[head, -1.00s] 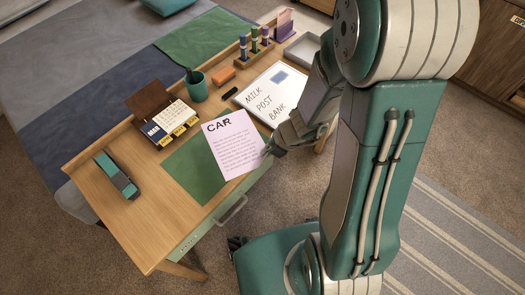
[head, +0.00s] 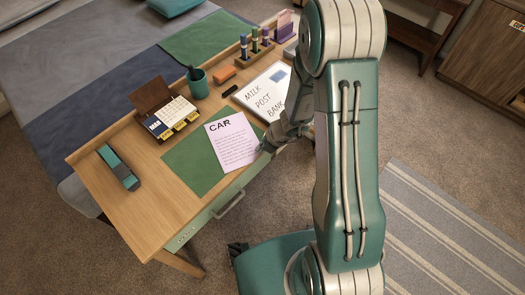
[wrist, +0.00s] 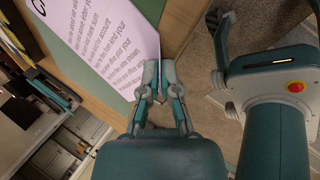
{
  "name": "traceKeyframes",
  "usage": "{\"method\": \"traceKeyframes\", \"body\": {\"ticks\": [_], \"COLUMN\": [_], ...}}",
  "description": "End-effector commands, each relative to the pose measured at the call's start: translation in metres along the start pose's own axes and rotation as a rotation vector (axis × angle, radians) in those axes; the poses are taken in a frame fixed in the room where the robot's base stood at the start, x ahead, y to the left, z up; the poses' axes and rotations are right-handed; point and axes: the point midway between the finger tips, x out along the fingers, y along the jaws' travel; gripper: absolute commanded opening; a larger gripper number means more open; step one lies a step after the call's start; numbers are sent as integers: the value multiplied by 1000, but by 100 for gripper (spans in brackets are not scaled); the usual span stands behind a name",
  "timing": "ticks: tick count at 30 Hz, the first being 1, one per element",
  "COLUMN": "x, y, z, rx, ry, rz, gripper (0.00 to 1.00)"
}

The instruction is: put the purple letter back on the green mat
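The pale purple letter (head: 232,141), headed "CAR", is over the right part of the green mat (head: 193,168) on the desk. Its lower right side reaches past the mat towards the desk's front edge. My gripper (head: 266,146) is at that lower right corner. In the wrist view, the fingers of my gripper (wrist: 160,72) are close together on the edge of the letter (wrist: 105,35). Whether the letter lies flat on the mat or is a little above it is hard to tell. The letter hides part of the mat.
On the desk (head: 140,222) are a stapler (head: 118,168), a flip calendar (head: 172,118), a green pen cup (head: 197,83), an orange block (head: 223,73) and a whiteboard (head: 268,92) close to my arm. The desk's front left is clear.

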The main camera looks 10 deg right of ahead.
Motion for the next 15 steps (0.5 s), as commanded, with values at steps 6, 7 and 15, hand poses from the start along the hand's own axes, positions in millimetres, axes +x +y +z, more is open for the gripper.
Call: {"method": "traceKeyframes", "body": {"ticks": [6,7,15], "x": [0,1,1], "y": [0,-1,-1], "z": [0,0,0], "rx": [0,0,0], "ry": [0,0,0], "rz": [0,0,-1], "gripper": [0,0,43]}}
